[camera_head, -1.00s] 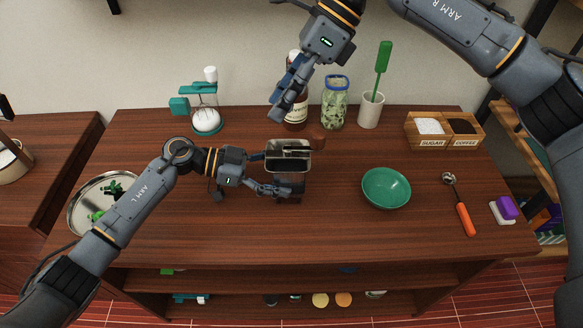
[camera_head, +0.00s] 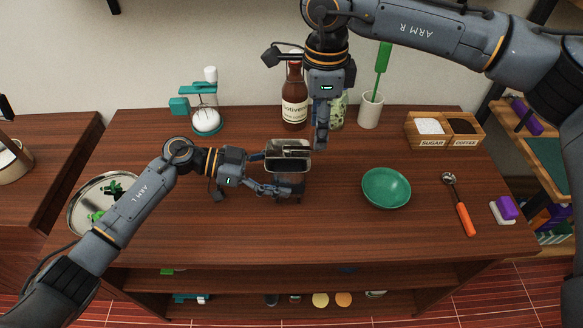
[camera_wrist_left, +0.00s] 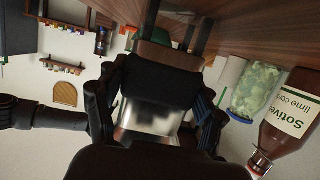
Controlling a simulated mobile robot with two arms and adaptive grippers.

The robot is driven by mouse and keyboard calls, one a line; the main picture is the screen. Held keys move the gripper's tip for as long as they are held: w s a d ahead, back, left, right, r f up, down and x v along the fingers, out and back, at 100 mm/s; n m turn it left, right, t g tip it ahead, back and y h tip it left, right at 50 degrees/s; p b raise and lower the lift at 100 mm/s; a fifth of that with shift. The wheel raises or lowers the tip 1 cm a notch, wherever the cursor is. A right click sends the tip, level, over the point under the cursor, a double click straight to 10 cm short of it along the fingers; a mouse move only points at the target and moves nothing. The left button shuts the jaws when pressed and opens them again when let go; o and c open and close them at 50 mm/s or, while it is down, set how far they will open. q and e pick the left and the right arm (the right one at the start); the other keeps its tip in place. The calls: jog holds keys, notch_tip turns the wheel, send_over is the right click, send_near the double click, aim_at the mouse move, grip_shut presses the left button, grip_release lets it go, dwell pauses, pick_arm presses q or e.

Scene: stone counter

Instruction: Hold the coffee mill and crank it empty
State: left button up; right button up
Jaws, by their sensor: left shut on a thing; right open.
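The coffee mill (camera_head: 288,160) stands on the wooden counter near its middle, with a shiny square metal hopper on top and a dark body below. My left gripper (camera_head: 280,189) is shut on the mill's body from the left side. In the left wrist view the mill's metal hopper (camera_wrist_left: 150,117) shows between the dark gripper parts. My right gripper (camera_head: 320,143) points down just right of the hopper, apart from the left gripper. It is open, though its fingers overlap in this view. The crank's knob is hidden, probably behind the right gripper's fingers.
A green bowl (camera_head: 386,188) sits to the right, with an orange-handled scoop (camera_head: 461,207) beyond it. Behind stand a brown bottle (camera_head: 294,98), a partly hidden jar and a white cup (camera_head: 370,111). A metal tray (camera_head: 78,213) lies at left.

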jog(key=shift+f, duration=1.1)
jog(key=shift+c, duration=0.2)
